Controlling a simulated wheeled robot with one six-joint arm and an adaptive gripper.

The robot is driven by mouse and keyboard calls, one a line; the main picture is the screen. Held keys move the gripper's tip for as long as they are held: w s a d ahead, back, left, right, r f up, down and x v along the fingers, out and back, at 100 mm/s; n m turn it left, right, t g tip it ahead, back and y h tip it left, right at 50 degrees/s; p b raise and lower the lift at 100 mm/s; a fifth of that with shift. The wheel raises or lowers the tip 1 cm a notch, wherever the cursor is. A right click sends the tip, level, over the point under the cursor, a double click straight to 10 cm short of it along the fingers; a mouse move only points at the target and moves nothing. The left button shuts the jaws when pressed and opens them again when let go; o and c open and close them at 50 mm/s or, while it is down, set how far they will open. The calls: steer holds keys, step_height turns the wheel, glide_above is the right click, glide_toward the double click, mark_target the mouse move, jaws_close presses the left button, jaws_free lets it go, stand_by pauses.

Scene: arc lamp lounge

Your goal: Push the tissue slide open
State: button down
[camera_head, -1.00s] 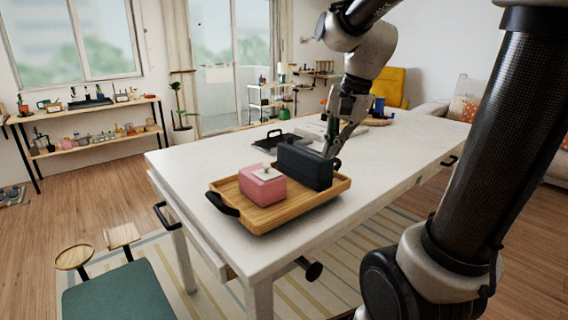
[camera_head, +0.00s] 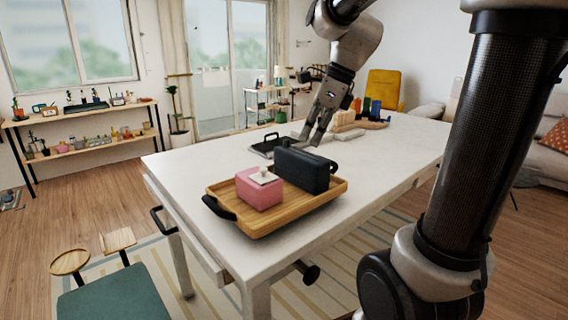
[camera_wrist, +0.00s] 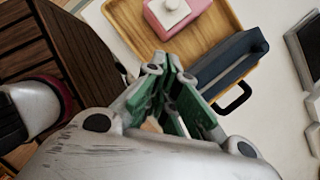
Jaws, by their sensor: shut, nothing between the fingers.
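A pink box (camera_head: 258,193) with a white top plate and small knob (camera_head: 264,176) stands at the left of the wooden tray (camera_head: 284,222). I cannot tell which part is the tissue slide. A long dark box (camera_head: 302,173) with a ring handle stands beside it, at the tray's far side. My gripper (camera_head: 311,140) is shut and empty, beyond the dark box and apart from the pink box. In the wrist view, my fingers (camera_wrist: 174,68) point toward the tray (camera_wrist: 213,35), the pink box (camera_wrist: 186,14) and the dark box (camera_wrist: 228,64).
The tray lies on a white table (camera_head: 205,166). A black flat tray (camera_head: 268,146) lies behind it, and blocks and books (camera_head: 369,114) stand at the far right. A green-seated chair (camera_head: 121,291) is at the front left. The table's left part is bare.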

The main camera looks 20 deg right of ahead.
mark_target(269, 173)
steer(key=x, duration=0.3)
steer(key=a+x, duration=0.1)
steer(key=x, duration=0.3)
steer(key=w+r+x, duration=0.1)
steer(key=x, duration=0.3)
steer(key=shift+w+a, duration=0.15)
steer(key=shift+a, duration=0.25)
steer(key=shift+w+a, duration=0.45)
steer(key=shift+a, duration=0.05)
steer(key=w, duration=0.1)
steer(key=w+a, duration=0.1)
steer(key=w, duration=0.3)
steer(key=shift+w+a, duration=0.15)
steer(key=shift+a, duration=0.2)
